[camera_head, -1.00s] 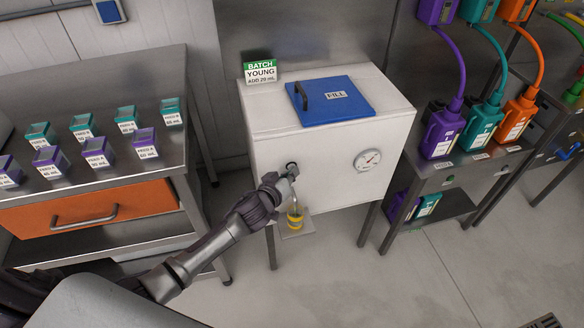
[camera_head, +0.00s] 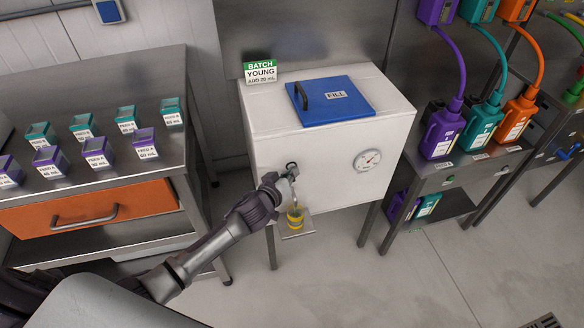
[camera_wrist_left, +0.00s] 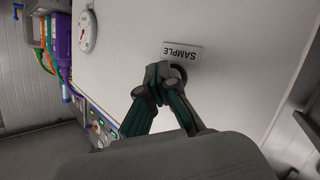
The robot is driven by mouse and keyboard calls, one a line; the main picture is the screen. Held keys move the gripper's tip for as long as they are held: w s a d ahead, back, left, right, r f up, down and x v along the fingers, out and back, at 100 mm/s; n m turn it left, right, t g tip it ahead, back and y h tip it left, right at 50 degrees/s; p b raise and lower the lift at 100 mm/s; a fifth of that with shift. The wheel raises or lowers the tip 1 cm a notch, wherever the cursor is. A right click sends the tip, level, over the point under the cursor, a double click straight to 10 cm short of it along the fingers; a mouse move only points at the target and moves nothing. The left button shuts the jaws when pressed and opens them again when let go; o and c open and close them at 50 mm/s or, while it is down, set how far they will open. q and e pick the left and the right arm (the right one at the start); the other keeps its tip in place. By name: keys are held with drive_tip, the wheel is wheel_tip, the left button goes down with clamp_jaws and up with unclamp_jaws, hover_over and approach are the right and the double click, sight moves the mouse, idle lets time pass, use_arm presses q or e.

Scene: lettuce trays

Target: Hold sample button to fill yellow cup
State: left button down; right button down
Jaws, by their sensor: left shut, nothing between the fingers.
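The yellow cup (camera_head: 295,218) stands upright on a small shelf (camera_head: 298,231) at the front of the white tank. A thin pale line, perhaps a stream or spout, shows just above it. My left gripper (camera_head: 284,181) is shut and empty, with its fingertips at the tank's front wall above the cup. In the left wrist view the left gripper (camera_wrist_left: 158,72) is beside the dark round sample button (camera_wrist_left: 181,70), under an upside-down SAMPLE label (camera_wrist_left: 181,52). The fingers partly hide the button, so contact and pressing cannot be told. My right gripper is not in view.
The white tank (camera_head: 330,150) has a blue FILL lid (camera_head: 345,108), a round gauge (camera_head: 367,160) and a BATCH YOUNG sign (camera_head: 260,73). A metal table (camera_head: 100,185) with small feed boxes stands left. Coloured jugs stand right. Floor in front is clear.

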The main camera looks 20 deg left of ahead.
use_arm(q)
drive_tip(key=shift+s+d, duration=0.45)
drive_tip(key=shift+s, duration=0.25)
drive_tip(key=s+d, duration=0.1)
drive_tip(key=s+d+p, duration=0.1)
drive_tip(key=s, duration=0.2)
drive_tip(key=shift+s+d, duration=0.1)
drive_tip(key=shift+d, duration=0.3)
idle(0.3)
